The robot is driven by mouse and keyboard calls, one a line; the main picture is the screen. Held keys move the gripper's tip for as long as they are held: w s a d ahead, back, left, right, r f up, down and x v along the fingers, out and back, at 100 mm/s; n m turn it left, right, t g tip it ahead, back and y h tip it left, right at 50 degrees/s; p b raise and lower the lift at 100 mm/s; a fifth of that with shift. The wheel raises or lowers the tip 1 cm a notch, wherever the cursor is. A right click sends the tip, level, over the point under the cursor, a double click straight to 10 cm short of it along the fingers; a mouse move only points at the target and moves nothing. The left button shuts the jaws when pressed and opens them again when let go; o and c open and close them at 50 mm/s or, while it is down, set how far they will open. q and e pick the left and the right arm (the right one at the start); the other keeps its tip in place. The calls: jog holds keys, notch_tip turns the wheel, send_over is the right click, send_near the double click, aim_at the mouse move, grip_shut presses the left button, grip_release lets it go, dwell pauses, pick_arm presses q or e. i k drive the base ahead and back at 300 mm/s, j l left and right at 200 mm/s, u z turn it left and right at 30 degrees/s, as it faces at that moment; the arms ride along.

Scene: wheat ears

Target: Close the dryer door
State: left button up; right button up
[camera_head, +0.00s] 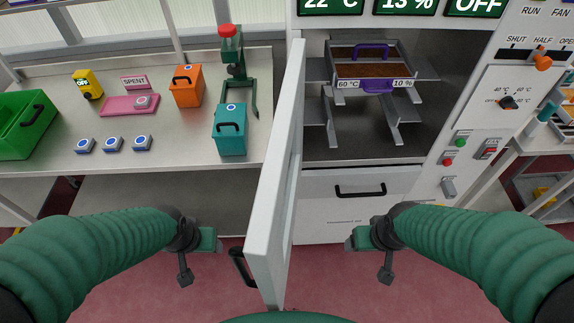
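The dryer door (272,220) is white and stands wide open. It is hinged at the left side of the dryer's chamber and swings out towards me, edge-on in the view. Its black handle (241,268) is on the left face, near the free end. Inside the chamber, a tray of brown grain (372,71) with a purple handle and labels "60 °C" and "10 %" sits on a metal rack. My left gripper (212,240) is left of the door, apart from its handle.
A drawer (345,205) with a black handle is under the chamber. The control panel (490,110) is at the right. The left bench (50,170) holds a green bin (25,125), orange box (187,87), teal box (230,130) and a green stand (235,70).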

aim_at(267, 249)
jog(key=j+z, duration=0.45)
jog(key=k+j+z, duration=0.15)
jog(key=j+z, duration=0.35)
jog(key=j, duration=0.15)
jog(key=k+j+z, duration=0.25)
jog(key=k+j, duration=0.4)
jog(key=j, duration=0.15)
